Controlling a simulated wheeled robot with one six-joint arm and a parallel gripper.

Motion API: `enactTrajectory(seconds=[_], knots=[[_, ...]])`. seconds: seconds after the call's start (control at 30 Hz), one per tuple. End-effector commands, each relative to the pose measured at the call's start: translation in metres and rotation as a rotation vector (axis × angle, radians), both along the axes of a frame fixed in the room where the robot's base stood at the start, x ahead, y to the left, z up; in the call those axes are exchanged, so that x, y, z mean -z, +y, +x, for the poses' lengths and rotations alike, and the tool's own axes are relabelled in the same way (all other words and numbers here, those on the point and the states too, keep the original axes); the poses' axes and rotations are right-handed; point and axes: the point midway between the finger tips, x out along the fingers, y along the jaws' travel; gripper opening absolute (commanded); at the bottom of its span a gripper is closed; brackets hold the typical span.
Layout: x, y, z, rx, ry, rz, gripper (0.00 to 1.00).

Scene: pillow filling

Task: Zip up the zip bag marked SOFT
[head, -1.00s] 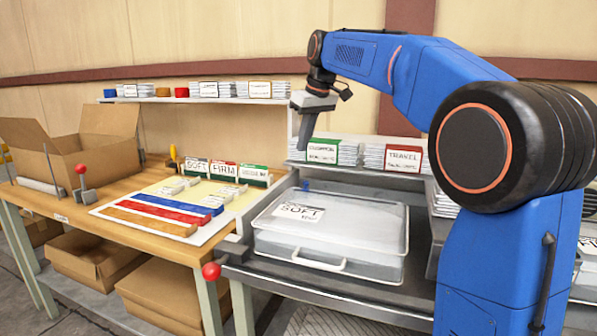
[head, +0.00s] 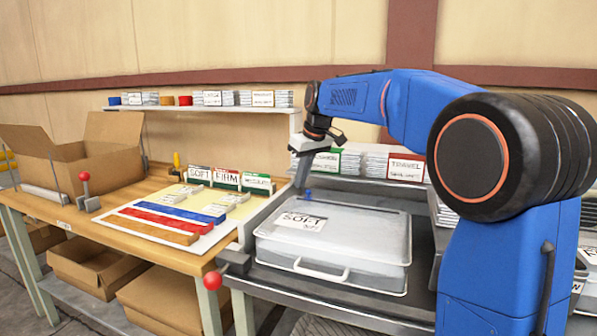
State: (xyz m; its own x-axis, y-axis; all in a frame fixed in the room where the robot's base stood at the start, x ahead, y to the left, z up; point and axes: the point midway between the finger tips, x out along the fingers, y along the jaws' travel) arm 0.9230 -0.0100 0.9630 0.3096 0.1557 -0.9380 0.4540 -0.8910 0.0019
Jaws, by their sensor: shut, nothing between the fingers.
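The zip bag marked SOFT (head: 350,235) is a clear, grey-white flat case. It lies on the dark bench, label up, with a white handle at its front edge. A small blue piece (head: 308,194), perhaps the zip pull, shows at its back left corner. My gripper (head: 299,188) points down at that corner, right beside the blue piece. It is shut, with nothing seen between the fingers. I cannot tell whether the fingertips touch the blue piece. The zip line along the back edge is too small to make out.
Stacks of packed covers with green (head: 337,163) and red (head: 405,168) labels stand on a shelf behind the bag. A wooden table (head: 120,222) at left holds an open cardboard box (head: 75,160) and coloured strips.

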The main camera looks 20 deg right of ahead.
Motion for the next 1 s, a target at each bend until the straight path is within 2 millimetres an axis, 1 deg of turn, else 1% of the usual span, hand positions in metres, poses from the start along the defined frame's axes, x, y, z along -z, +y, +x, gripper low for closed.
enactTrajectory(seconds=[0.03, 0.2, 0.6, 0.73, 0.87, 0.97, 1.0], knots=[[0.002, -0.003, -0.004, 0.002, 0.003, 0.000, 0.00], [0.004, -0.007, -0.013, 0.000, 0.003, -0.001, 0.00], [0.004, -0.008, -0.015, -0.001, 0.004, 0.000, 0.00], [0.004, -0.012, -0.018, 0.001, 0.003, 0.000, 0.00], [0.004, -0.025, -0.027, 0.002, 0.004, 0.000, 0.00], [0.003, -0.041, -0.039, 0.004, 0.002, 0.000, 0.00], [0.004, -0.049, -0.044, 0.005, 0.003, 0.001, 0.00]])
